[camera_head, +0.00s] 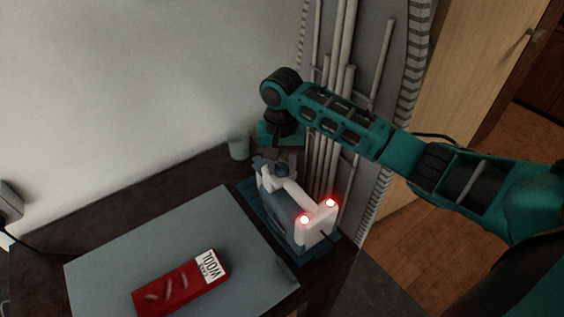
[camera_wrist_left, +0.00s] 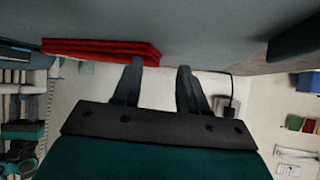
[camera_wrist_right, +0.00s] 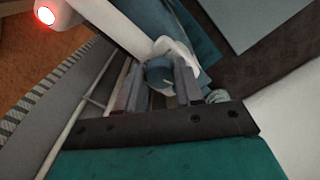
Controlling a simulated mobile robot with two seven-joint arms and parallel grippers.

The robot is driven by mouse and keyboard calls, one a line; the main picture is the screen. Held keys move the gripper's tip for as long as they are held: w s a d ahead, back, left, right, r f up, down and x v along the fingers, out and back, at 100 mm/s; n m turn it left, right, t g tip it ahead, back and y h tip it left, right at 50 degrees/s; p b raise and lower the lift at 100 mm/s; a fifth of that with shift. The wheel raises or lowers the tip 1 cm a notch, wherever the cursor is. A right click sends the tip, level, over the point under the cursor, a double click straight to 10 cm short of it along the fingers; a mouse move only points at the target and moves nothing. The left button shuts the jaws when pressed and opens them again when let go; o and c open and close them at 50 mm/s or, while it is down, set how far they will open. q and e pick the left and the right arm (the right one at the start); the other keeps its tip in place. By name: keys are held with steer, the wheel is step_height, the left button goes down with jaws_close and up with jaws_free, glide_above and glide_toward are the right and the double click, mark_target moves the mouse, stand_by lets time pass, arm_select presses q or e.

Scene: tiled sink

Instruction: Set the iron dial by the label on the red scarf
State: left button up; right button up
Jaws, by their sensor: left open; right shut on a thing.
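The folded red scarf (camera_head: 170,291) lies on the grey board, with a white label (camera_head: 210,266) reading WOOL; its smaller print is unclear. The blue and white iron (camera_head: 270,198) stands on a teal base, two red lights glowing on its white end. My right gripper (camera_head: 283,160) is over the iron's far end. In the right wrist view its fingers (camera_wrist_right: 160,88) are shut on the round blue-grey dial (camera_wrist_right: 158,72); its markings are not readable. My left gripper (camera_wrist_left: 158,72) is open and empty in the left wrist view, near the scarf (camera_wrist_left: 100,49). It is outside the head view.
The grey board (camera_head: 110,262) covers much of the dark table (camera_head: 60,240). A pale cup (camera_head: 238,147) stands at the back by the wall. An ironing board (camera_head: 390,100) with pale legs leans upright behind the iron. A cable runs at the far left.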

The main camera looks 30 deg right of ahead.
mark_target(282, 168)
steer(key=shift+m, duration=0.6)
steer(key=o, duration=1)
steer(key=shift+o, duration=0.2)
step_height(282, 168, up, 13)
stand_by(0.4)
